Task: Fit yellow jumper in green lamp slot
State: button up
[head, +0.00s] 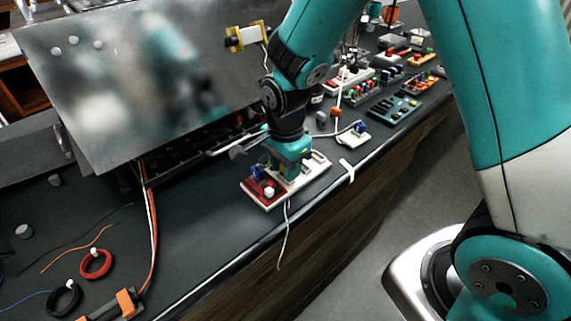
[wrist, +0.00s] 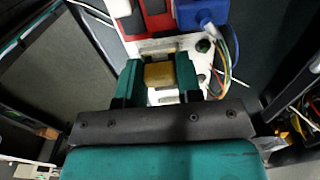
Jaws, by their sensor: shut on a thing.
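My gripper (wrist: 158,80) is shut on the yellow jumper (wrist: 159,74), which sits between its two green fingers in the wrist view. It is over a white board (wrist: 150,46). In the head view my gripper (head: 287,158) points down at the same board (head: 315,170) near the bench's front edge; the jumper is hidden there. A small dark green round part, possibly the green lamp (wrist: 204,45), is on the board just beyond the right finger. The slot is hidden by the jumper and fingers, so I cannot tell whether the jumper is in it.
A red block (head: 256,192) and a blue part (head: 257,173) are on the board's near left end. Thin wires (wrist: 226,50) run along the board's right side in the wrist view. A large grey panel (head: 140,75) stands behind. Other boards (head: 395,108) lie farther right.

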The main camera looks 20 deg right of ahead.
jog(key=shift+f, duration=0.4)
dwell(1.0)
jog(key=o, duration=1)
jog(key=shift+c, duration=0.2)
notch_tip(320, 180, up, 18)
jog(key=shift+f+b, duration=0.25)
jog(key=shift+b, duration=0.15)
